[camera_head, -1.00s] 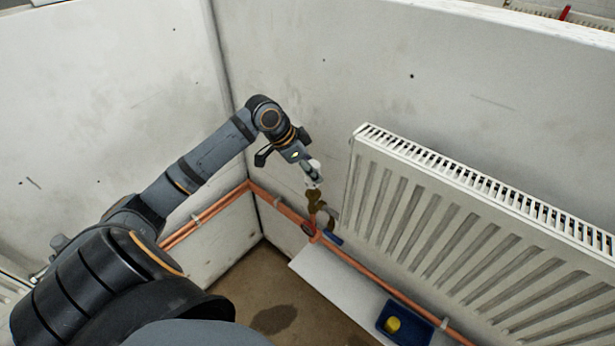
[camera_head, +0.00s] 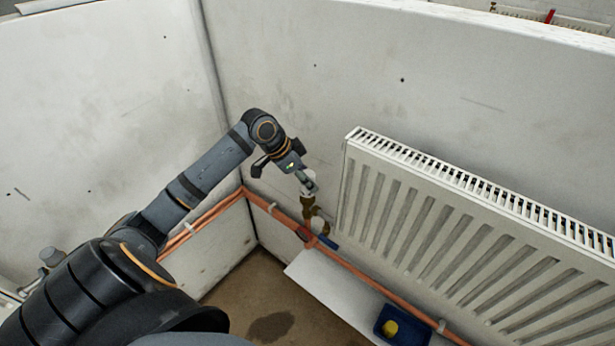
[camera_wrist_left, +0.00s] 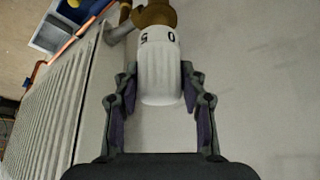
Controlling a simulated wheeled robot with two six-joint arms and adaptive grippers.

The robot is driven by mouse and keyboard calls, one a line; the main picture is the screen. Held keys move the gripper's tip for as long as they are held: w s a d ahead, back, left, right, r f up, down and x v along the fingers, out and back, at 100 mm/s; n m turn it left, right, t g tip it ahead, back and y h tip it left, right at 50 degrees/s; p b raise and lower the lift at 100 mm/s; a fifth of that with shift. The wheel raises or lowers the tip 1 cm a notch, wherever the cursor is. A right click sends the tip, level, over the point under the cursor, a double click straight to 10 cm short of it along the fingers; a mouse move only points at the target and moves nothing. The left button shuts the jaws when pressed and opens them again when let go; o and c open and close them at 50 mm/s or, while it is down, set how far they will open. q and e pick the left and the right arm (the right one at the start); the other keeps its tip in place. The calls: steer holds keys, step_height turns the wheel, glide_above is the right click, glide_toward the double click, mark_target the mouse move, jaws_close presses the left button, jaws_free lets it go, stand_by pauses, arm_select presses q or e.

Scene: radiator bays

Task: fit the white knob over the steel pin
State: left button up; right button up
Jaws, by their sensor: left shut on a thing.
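The white knob (camera_wrist_left: 160,72) is held between the fingers of my left gripper (camera_wrist_left: 160,90). In the left wrist view its numbered end meets or overlaps the brass valve body (camera_wrist_left: 155,14). In the head view my left gripper (camera_head: 308,184) is at the top of the brass valve (camera_head: 308,208), left of the radiator. The white knob (camera_head: 308,175) shows only partly there. The steel pin is not visible, hidden by the knob or gripper, so I cannot tell whether the knob is around it. My right gripper is not in view.
The white radiator (camera_head: 470,230) hangs just right of the valve. Copper pipes (camera_head: 350,262) run low along the walls. A white shelf (camera_head: 325,290) lies below, with a blue tray (camera_head: 382,322) holding a yellow thing (camera_head: 390,327). Walls close the corner at left.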

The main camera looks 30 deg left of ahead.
arm_select(q)
steer(key=shift+f, duration=0.2)
steer(key=shift+f, duration=0.2)
stand_by(0.5)
steer(key=shift+f, duration=0.2)
steer(key=shift+f, duration=0.35)
steer(key=shift+f, duration=0.1)
stand_by(0.4)
steer(key=shift+f+p, duration=0.3)
